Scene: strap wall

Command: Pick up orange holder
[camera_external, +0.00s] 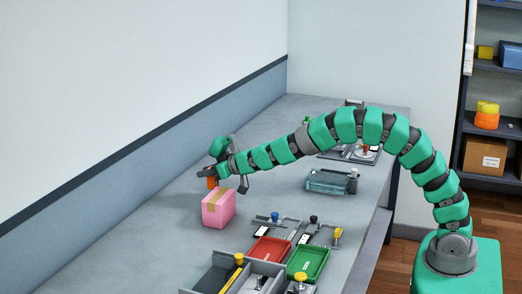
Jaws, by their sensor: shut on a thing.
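My gripper (208,172) is at the end of the long green segmented arm, over the left part of the grey bench. It is shut on the orange holder (212,183), which shows as a small orange piece just below the jaws. The holder is right at the top back edge of the pink box (218,208) in the picture. I cannot tell whether it touches the box or the bench, because the box may hide its lower end.
The bench (165,215) is bare to the left. A red tray (269,250), a green tray (307,263) and a grey divided bin (213,277) stand at the front. A clear teal container (327,181) lies under my arm. Shelves (490,130) stand at the right.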

